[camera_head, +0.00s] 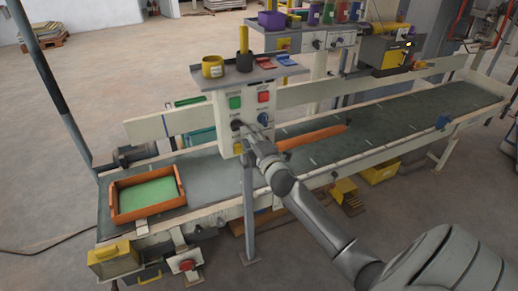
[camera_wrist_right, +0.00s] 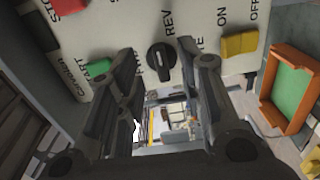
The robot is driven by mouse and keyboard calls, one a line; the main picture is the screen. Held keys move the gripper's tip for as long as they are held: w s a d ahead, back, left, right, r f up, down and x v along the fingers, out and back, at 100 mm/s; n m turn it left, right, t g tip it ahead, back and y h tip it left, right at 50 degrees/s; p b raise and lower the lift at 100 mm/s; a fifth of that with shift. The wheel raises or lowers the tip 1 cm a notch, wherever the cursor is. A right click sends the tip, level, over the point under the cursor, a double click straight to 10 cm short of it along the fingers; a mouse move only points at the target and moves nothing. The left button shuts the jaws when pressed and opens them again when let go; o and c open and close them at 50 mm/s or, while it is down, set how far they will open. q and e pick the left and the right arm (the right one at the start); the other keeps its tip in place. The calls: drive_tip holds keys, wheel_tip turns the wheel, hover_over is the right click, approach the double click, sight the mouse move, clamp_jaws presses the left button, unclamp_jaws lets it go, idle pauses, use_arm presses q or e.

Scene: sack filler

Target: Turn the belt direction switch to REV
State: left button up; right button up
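The control panel (camera_head: 250,110) stands on a post in front of the belt. The belt direction switch (camera_wrist_right: 161,61) is a black rotary knob with FWD and REV lettered near it. Its ridge runs roughly up and down in the wrist view; I cannot tell for sure which label it points at. My right gripper (camera_wrist_right: 158,62) is open, with one finger on each side of the knob and no clear contact. In the head view my right gripper (camera_head: 246,131) is at the panel's lower face and partly covers the switch. My left gripper is not in view.
The panel also has a green START button (camera_head: 235,102), a red button (camera_head: 263,97), a blue knob (camera_head: 264,118) and a yellow ON/OFF switch (camera_wrist_right: 240,43). A shelf (camera_head: 249,76) with pots sits above. An orange tray (camera_head: 147,214) rests on the belt (camera_head: 205,170).

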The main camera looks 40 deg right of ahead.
drive_tip(key=v, duration=0.7)
drive_tip(key=shift+s, duration=0.25)
drive_tip(key=s+a+f+m+g+y, duration=0.1)
drive_tip(key=s+a+f+m+g, duration=0.2)
drive_tip(key=f, duration=0.9)
drive_tip(key=s+a+f+m+g, duration=0.15)
drive_tip(key=s+f, duration=0.45)
drive_tip(key=f, duration=0.7)
drive_tip(key=s+a+f+m+g+y, duration=0.15)
drive_tip(key=s+f+g, duration=0.25)
drive_tip(key=f, duration=0.8)
drive_tip(key=s+a+f+m+g, duration=0.2)
drive_tip(key=s+a+f, duration=0.2)
drive_tip(key=s+f, duration=0.3)
drive_tip(key=s+a+f+m+g+y, duration=0.1)
drive_tip(key=s+f, duration=0.6)
drive_tip(key=s, duration=1)
drive_tip(key=s+a+f+m+g, duration=0.3)
drive_tip(key=s+a+f+g, duration=0.2)
drive_tip(key=s, duration=0.7)
wheel_tip(320, 180, down, 2)
drive_tip(key=shift+a+f+m, duration=0.15)
drive_tip(key=shift+a+m, duration=0.25)
drive_tip(key=shift+a, duration=0.75)
drive_tip(key=shift+w+y, duration=0.1)
drive_tip(key=shift+y, duration=0.15)
